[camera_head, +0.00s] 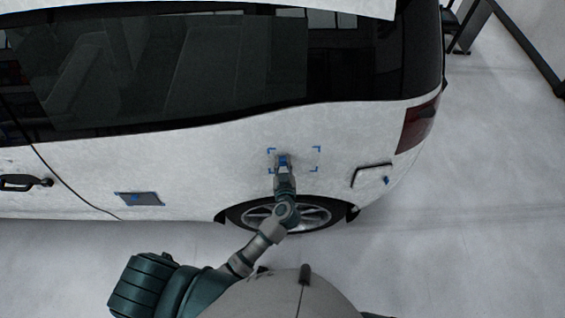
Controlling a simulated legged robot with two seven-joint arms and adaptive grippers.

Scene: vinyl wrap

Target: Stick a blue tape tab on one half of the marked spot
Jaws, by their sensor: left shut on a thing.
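The marked spot (302,159) is on the white car's rear side panel, above the rear wheel, outlined by blue corner brackets. My left gripper (283,164) is at the left half of this spot, close to the panel. It is shut on a small blue tape tab (283,159), which shows at its tip. I cannot tell whether the tab touches the panel. The gripper hides the lower left part of the outline. My right gripper is not in view.
The white car (200,150) fills the upper left. A grey patch (146,199) with a blue piece is on its side at left. A black-edged outline (372,167) with a blue piece (386,181) is right of the spot. Open floor (480,230) lies at right.

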